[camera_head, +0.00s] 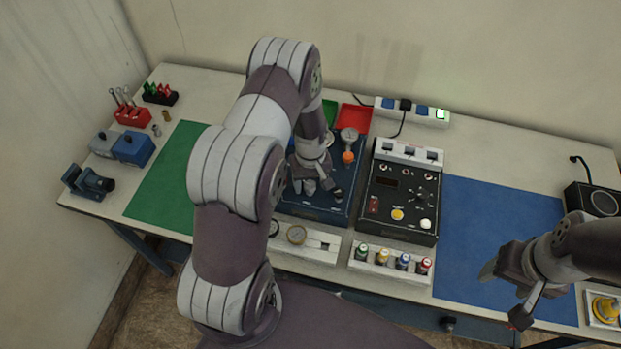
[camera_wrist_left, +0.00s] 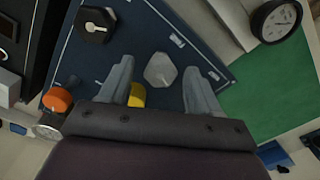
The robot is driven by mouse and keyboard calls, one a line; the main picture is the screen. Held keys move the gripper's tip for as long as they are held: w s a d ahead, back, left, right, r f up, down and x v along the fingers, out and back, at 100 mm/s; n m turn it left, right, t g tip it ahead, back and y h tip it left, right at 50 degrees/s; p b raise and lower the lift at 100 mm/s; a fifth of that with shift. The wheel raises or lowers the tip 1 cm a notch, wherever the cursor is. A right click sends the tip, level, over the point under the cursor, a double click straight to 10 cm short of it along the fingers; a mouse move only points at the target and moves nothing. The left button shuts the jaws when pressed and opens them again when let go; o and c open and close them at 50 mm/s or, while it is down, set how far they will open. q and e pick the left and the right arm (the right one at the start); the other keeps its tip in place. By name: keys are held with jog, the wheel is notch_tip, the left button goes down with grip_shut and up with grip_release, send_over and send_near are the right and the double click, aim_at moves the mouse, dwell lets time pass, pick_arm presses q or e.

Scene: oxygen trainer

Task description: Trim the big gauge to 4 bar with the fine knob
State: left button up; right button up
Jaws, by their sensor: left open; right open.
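My left gripper (camera_head: 315,187) is over the dark blue board (camera_head: 345,205), pointing down, open. In the left wrist view its two fingers (camera_wrist_left: 160,88) stand on either side of a light grey faceted knob (camera_wrist_left: 160,70), with gaps. A black knob (camera_wrist_left: 97,24), also in the head view (camera_head: 337,195), sits to one side. A yellow part (camera_wrist_left: 137,95) shows beside one finger. An orange knob (camera_head: 348,157) lies near a round gauge (camera_head: 349,135). Which gauge is the big one I cannot tell; readings are too small. My right gripper (camera_head: 508,287) is open over the blue mat.
A black control box (camera_head: 400,200) stands right of the board. Small bottles (camera_head: 402,262) stand nearby. The green mat (camera_head: 160,190) and blue mat (camera_head: 490,230) look clear.

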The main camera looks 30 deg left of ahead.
pick_arm(q)
jog(key=shift+a, duration=0.1)
jog(key=c, duration=1.1)
jog(key=shift+o, duration=0.3)
jog(key=shift+w+f+m+b, duration=0.1)
jog(key=shift+f+m+b, duration=0.05)
jog(key=shift+m+b, duration=0.45)
jog(key=shift+m, duration=0.3)
jog(key=shift+r, duration=0.2)
